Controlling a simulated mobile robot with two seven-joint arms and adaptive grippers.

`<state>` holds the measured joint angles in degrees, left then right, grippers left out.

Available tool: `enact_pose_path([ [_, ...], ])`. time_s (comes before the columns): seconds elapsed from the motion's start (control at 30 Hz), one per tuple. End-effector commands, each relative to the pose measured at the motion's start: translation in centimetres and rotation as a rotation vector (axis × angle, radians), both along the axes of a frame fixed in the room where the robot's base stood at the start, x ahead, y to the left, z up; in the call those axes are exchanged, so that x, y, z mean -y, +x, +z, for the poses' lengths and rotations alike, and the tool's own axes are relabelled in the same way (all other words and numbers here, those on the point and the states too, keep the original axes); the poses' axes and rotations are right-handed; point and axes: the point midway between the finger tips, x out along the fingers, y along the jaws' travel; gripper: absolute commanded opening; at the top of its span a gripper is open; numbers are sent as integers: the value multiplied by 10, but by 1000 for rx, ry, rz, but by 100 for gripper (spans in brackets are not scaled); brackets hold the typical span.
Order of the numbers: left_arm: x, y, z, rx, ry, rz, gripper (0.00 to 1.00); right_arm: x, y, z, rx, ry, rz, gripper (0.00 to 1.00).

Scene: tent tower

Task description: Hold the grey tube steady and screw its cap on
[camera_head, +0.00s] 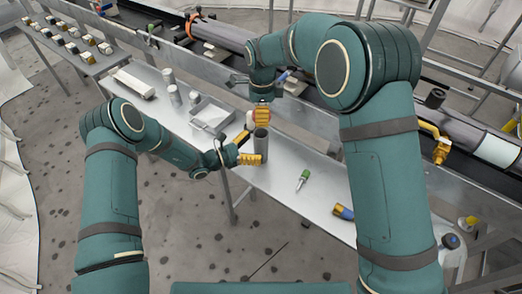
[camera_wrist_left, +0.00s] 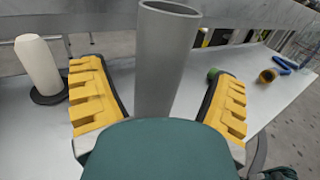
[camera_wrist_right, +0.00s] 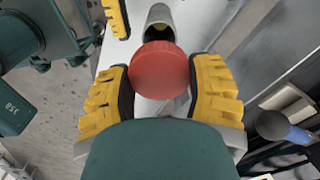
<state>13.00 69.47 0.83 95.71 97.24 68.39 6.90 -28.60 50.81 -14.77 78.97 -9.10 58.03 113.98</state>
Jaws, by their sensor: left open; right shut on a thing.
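The grey tube (camera_head: 261,146) stands upright with its open top facing up, near the front edge of the metal table. It also shows in the left wrist view (camera_wrist_left: 167,60). My left gripper (camera_head: 247,150) is open, with its yellow fingers on either side of the tube; gaps show between fingers and tube. My right gripper (camera_head: 262,104) is shut on the red cap (camera_wrist_right: 160,70), which shows in the right wrist view between its yellow fingers. The cap is held apart from the tube's open mouth (camera_wrist_right: 158,14), above it. The tube's lower end is hidden in the left wrist view.
A square metal tray (camera_head: 211,114) and grey cylinders (camera_head: 174,95) lie left of the tube. A white cylinder (camera_wrist_left: 38,66) stands on a dark base near it. A green-capped item (camera_head: 303,180) and a blue-and-yellow item (camera_head: 343,212) lie to the right. Bare table separates them.

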Motion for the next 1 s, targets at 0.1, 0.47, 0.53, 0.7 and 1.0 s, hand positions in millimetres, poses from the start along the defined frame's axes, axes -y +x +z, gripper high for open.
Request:
enact_pose_path([
  [0.1,13,5,0,-1,0,-1,87,0,0,0,0,0,0,42],
  [0.47,23,10,0,-1,0,0,87,0,0,0,0,0,0,42],
  [0.53,23,10,0,-1,0,0,87,0,0,0,0,0,0,42],
  [0.7,23,10,0,-1,0,0,51,0,0,0,0,0,0,42],
  [1.0,23,10,0,-1,0,0,7,0,0,-6,-1,-1,0,42],
])
